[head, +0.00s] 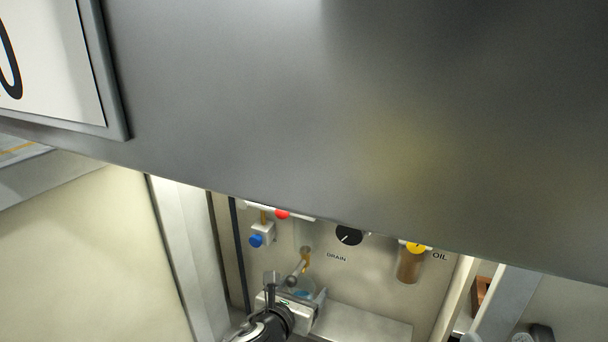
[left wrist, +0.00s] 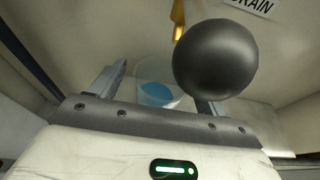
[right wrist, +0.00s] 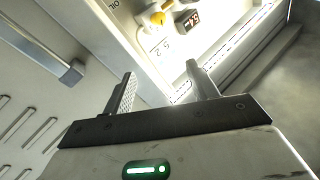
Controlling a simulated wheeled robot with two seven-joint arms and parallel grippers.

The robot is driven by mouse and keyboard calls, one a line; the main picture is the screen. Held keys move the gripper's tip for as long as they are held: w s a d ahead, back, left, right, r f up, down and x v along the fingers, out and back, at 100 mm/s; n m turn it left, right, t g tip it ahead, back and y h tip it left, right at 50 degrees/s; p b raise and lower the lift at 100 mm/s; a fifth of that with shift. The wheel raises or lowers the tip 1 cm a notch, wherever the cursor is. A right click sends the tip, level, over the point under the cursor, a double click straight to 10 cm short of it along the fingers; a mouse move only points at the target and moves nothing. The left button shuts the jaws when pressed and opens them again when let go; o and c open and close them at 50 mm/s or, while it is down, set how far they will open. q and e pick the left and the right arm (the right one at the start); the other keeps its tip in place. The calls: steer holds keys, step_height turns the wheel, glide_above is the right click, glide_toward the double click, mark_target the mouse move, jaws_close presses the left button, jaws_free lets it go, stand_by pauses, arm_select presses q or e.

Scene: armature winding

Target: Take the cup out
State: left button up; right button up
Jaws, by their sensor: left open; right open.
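A clear cup with blue liquid (left wrist: 154,92) stands below the drain spout in the left wrist view. In the left wrist view a dark ball knob (left wrist: 215,60) hides most of the right finger. My right gripper (right wrist: 161,72) is open and empty, away from the cup, facing a panel with a yellow knob.
A large grey panel (head: 340,140) fills the upper head view and hides much of the space. The recess has a black drain dial (head: 349,235), a yellow-capped oil container (head: 410,262), a blue knob (head: 256,240) and a pale ledge (head: 365,324). Side walls stand close.

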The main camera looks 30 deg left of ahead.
arm_select(q)
steer(key=c, duration=1)
